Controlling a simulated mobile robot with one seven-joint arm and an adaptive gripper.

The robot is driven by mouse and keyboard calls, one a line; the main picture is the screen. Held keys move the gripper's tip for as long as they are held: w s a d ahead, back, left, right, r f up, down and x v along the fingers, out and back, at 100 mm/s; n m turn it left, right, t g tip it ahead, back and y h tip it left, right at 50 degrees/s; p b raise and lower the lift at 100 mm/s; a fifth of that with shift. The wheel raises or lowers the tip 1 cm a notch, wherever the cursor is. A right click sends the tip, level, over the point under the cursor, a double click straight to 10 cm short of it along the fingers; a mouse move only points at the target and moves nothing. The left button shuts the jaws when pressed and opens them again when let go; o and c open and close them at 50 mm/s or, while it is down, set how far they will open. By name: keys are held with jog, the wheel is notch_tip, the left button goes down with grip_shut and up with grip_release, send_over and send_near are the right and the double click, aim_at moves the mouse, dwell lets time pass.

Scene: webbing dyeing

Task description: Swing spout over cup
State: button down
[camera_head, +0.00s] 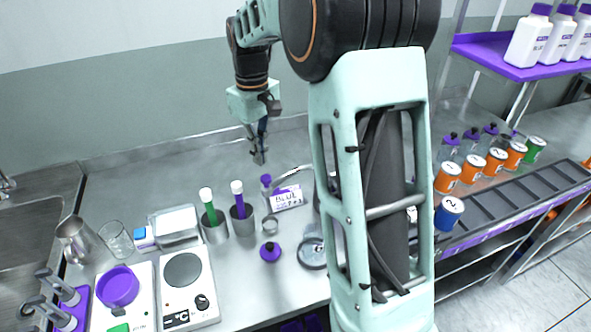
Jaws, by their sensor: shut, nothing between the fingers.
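My gripper (260,158) points down over the steel counter, shut and empty. It is above and behind a purple-capped item (266,180) and appears apart from everything. A thin curved metal tube (292,169), which looks like the spout, arches to the right of that cap. Its right end runs behind my arm, so its base is hidden. I cannot tell whether the tube's tip is over the cup.
A purple knob-like item (270,252) and a round dish (311,253) lie in front. A hotplate (184,270) is front left. Coloured cans (448,177) stand at right. My arm hides the centre right.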

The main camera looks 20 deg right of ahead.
aim_at(266, 181)
dwell(0.3)
jog(key=shift+f+b, duration=1.05)
jog(key=shift+f, duration=0.8)
jog(key=shift+s, duration=0.1)
jog(key=shift+s+b, duration=0.4)
jog(key=shift+s, duration=0.7)
jog(key=shift+s+b, duration=0.35)
jog(key=shift+s, duration=0.85)
